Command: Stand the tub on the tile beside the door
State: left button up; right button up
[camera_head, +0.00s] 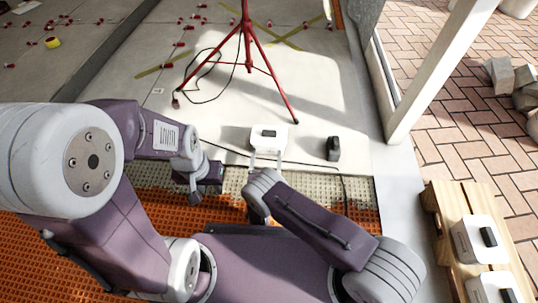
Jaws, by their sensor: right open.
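A white tub (262,144) with a dark piece on its top stands upright on the pale tile (315,110), near the tile's front edge. My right gripper (267,158) is open, with its two pale fingers pointing at the near side of the tub. I cannot tell whether they touch it. My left gripper (200,189) hangs to the left, over the edge of the orange matting, apart from the tub. Its jaws are too small and turned to judge. A white door post (432,75) rises to the right of the tile.
A small black block (333,148) stands right of the tub. A red tripod (248,50) with a black cable stands behind it. Two similar white tubs (466,246) rest on a wooden crate (440,200) at the right. Orange matting (160,190) covers the near floor.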

jog(key=s+d+r+m+g+h, duration=0.1)
jog(key=d+r+m+g+h, duration=0.4)
jog(key=d, duration=0.6)
jog(key=s+d+r+m+g+h, duration=0.1)
jog(key=d+r+m+g+h, duration=0.2)
jog(key=d+m+g+h, duration=0.5)
jog(key=s+d+r+m+g+y, duration=0.2)
jog(key=s+d+m+y, duration=0.15)
jog(key=s, duration=0.25)
jog(key=s+d+r+m+g+y, duration=0.2)
jog(key=s+d+m+g, duration=0.1)
jog(key=s+d+m, duration=0.25)
jog(key=s+a+r+m+t+y, duration=0.1)
jog(key=s+a+r+m+y, duration=0.4)
jog(key=m, duration=0.8)
jog(key=s+a+y, duration=0.1)
jog(key=s+y, duration=0.2)
jog(key=shift+s+a+r+m+y, duration=0.15)
jog(key=shift+s+a+m+y, duration=0.2)
jog(key=shift+s+m, duration=0.05)
